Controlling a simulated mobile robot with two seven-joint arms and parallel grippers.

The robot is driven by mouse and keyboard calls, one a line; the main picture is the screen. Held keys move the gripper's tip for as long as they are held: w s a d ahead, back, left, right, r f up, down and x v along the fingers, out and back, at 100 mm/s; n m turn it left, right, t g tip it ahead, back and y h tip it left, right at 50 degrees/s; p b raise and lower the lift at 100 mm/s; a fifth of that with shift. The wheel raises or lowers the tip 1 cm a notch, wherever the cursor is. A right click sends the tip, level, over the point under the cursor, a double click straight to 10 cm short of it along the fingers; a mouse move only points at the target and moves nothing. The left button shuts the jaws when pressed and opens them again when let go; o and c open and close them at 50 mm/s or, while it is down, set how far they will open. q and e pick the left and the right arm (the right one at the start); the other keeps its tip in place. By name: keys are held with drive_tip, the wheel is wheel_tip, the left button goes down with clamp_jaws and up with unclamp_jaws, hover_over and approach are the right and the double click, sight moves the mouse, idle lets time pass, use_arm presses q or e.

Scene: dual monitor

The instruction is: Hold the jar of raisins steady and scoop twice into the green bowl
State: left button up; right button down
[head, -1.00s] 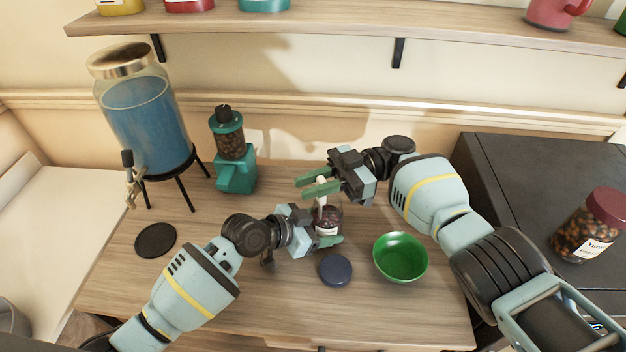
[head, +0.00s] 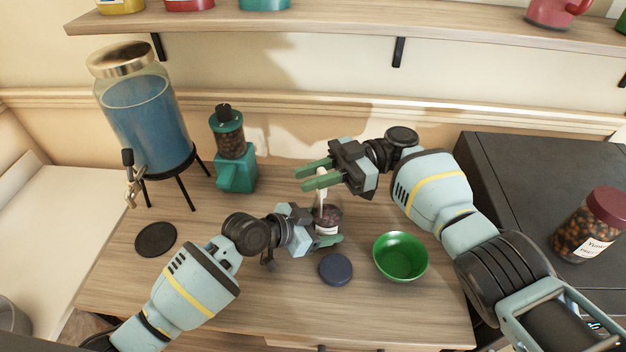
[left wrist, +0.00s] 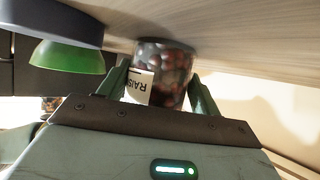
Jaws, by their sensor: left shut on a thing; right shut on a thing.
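The raisin jar (head: 329,222) is a small clear jar of dark raisins standing on the table. It also shows in the left wrist view (left wrist: 172,75) with part of its label. My left gripper (head: 322,229) is shut around the jar, one finger on each side. My right gripper (head: 318,178) is above the jar, shut on a pale scoop (head: 321,190) whose handle stands nearly upright. The scoop's lower end is at the jar and hidden from me. The green bowl (head: 400,257) stands on the table to the right of the jar; it looks empty.
A dark blue lid (head: 336,270) lies in front of the jar. A teal grinder (head: 236,165), a blue drink dispenser (head: 146,120) and a black disc (head: 156,240) are at the left. A jar with a dark red lid (head: 590,225) stands on the dark surface at right.

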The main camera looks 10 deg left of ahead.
wheel_tip(320, 180, up, 11)
idle(1.5)
